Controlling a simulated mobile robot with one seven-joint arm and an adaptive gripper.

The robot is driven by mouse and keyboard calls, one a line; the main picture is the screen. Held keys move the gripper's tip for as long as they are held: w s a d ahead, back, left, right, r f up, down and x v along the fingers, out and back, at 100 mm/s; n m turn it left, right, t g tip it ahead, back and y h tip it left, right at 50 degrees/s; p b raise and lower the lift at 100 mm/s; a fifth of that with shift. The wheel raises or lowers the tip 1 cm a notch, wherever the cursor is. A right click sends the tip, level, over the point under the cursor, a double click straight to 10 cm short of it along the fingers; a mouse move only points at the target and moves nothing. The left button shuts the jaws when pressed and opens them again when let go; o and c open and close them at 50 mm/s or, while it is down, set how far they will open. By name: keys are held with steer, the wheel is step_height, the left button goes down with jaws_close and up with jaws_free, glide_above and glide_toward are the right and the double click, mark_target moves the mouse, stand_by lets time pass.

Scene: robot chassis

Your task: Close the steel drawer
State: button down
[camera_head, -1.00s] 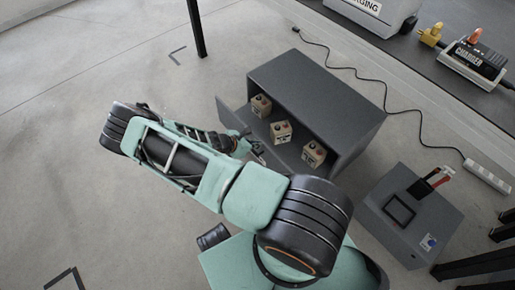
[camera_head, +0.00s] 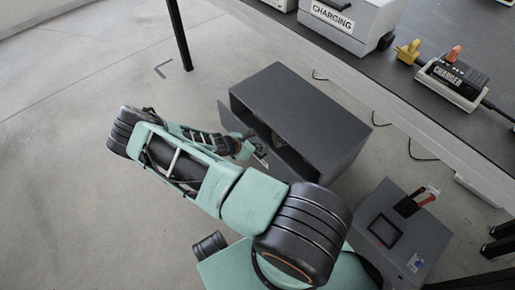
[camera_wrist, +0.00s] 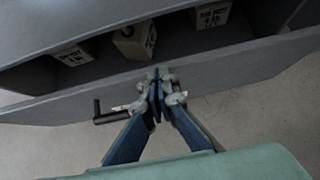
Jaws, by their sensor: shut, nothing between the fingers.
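The steel drawer's grey front panel (camera_wrist: 225,75) runs across the wrist view. It stands out from the dark grey cabinet (camera_head: 300,112), leaving a partly open gap. Small tan boxes (camera_wrist: 133,42) lie inside the drawer. A dark bar handle (camera_wrist: 108,115) shows on the front, left of my gripper. My gripper (camera_wrist: 158,76) is shut and empty, with its tips at the outer face of the drawer front; I cannot tell whether they touch it. In the head view my gripper (camera_head: 260,154) is by the drawer front (camera_head: 231,119), and the boxes are mostly hidden.
A grey box with a red-handled item (camera_head: 402,235) stands on the floor to the right of the cabinet. A dark workbench (camera_head: 400,95) with a charging unit (camera_head: 350,22) and a charger (camera_head: 452,80) is behind. A table leg (camera_head: 179,38) stands behind left. Floor at left is clear.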

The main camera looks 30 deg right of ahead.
steer(key=shift+w+d, duration=0.15)
steer(key=shift+d, duration=0.6)
steer(key=shift+w+d, duration=0.15)
steer(key=shift+d, duration=0.6)
